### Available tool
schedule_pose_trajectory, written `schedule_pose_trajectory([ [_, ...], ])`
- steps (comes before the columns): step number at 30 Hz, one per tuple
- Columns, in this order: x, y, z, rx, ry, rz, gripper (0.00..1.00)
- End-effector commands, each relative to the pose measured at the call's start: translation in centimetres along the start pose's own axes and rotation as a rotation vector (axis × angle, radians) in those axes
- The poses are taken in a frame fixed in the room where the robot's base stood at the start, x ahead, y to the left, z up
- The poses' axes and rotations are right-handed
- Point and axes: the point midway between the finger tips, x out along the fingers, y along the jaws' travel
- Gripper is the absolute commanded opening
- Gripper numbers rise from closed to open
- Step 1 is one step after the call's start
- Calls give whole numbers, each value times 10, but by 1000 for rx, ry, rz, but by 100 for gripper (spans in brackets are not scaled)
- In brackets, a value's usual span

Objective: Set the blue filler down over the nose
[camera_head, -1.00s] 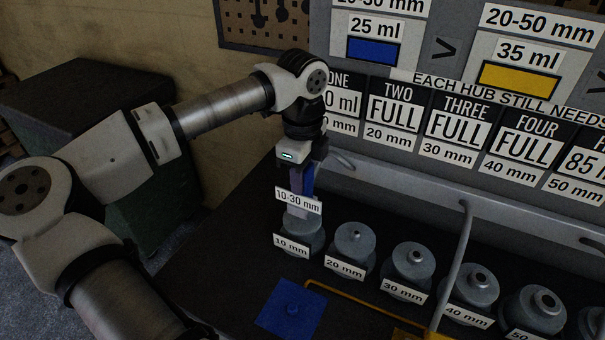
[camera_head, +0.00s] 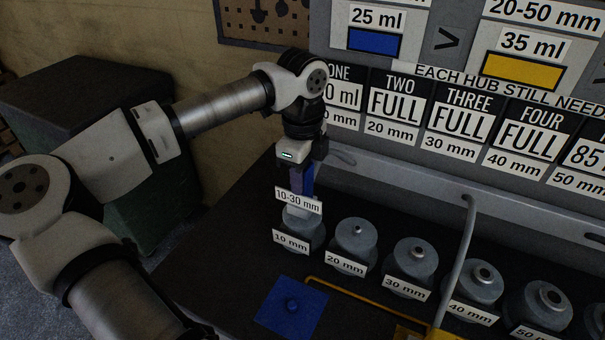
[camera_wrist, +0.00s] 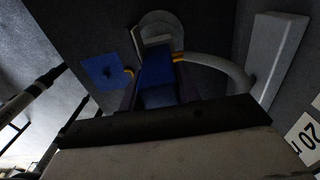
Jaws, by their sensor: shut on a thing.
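The blue filler (camera_head: 308,181) stands upright in my gripper (camera_head: 301,178), with a "10-30 mm" tag on its lower part. It is over the grey hub (camera_head: 303,234) marked "10 mm", at the left end of the row. Its lower end is at the hub's top, and the tag hides the nose; I cannot tell whether they touch. In the wrist view the blue filler (camera_wrist: 157,76) lies between the two fingers, with the round grey hub (camera_wrist: 160,20) beyond it. My gripper is shut on the filler.
More grey hubs, marked 20 mm (camera_head: 352,244), 30 mm (camera_head: 412,262) and up, stand close to the right. A blue square mat (camera_head: 292,306) with a small knob lies in front. A grey hose (camera_head: 460,255) hangs to the right. A sign board rises behind.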

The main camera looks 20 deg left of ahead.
Motion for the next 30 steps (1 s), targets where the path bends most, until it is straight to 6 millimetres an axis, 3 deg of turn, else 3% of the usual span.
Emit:
schedule_pose_trajectory([
  [25, 13, 0, 0, 0, 0, -2, 0],
  [26, 13, 0, 0, 0, 0, -2, 35],
  [30, 13, 0, 0, 0, 0, -1, 54],
])
